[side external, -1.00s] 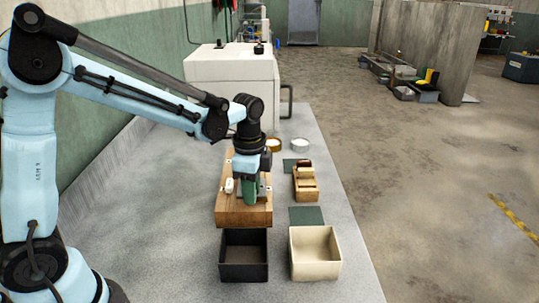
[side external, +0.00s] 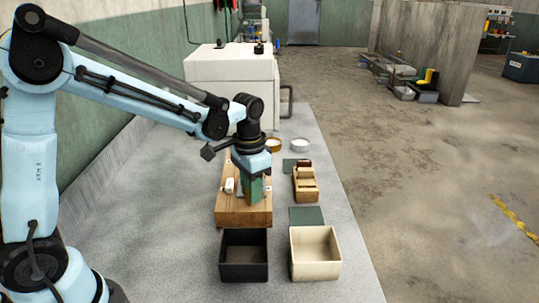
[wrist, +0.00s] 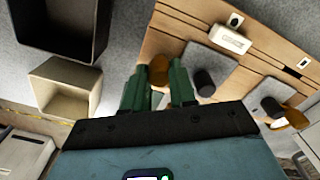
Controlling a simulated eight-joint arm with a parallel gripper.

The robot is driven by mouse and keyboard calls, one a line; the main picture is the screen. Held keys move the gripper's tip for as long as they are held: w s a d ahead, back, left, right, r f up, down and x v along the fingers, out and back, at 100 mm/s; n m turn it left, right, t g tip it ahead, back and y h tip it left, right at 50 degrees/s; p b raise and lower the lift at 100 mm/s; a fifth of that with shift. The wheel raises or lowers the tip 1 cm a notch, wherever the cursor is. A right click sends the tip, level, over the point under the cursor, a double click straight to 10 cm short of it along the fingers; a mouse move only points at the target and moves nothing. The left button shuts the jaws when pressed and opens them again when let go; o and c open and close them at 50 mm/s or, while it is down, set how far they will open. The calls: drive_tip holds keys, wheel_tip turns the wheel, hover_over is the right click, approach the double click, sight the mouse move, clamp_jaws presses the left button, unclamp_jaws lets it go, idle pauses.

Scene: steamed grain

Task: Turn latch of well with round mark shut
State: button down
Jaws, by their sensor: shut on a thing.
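A wooden block (side external: 228,210) carries grey plates, dark stubs, a white bar and brown rounded pieces. In the wrist view, a small white tag with a dark round mark (wrist: 235,19) sits beside the white bar (wrist: 230,39). Another tag, with a dark elongated mark (wrist: 304,62), is farther right. My gripper (side external: 254,196) is down over the block. In the wrist view its green fingers (wrist: 157,88) stand either side of a brown rounded piece (wrist: 158,73), shut on it. Fingertip contact is partly hidden. A dark stub (wrist: 204,82) stands right of the fingers.
A dark open box (side external: 244,272) and a cream open box (side external: 301,267) stand in front of the block. A small wooden rack (side external: 306,184) and green mats (side external: 306,216) lie right. A white machine (side external: 205,70) stands behind.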

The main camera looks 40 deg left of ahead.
drive_tip(key=n, duration=0.4)
drive_tip(key=shift+n, duration=2.2)
drive_tip(key=c, duration=0.9)
unclamp_jaws()
drive_tip(key=shift+r, duration=0.1)
wheel_tip(320, 180, up, 12)
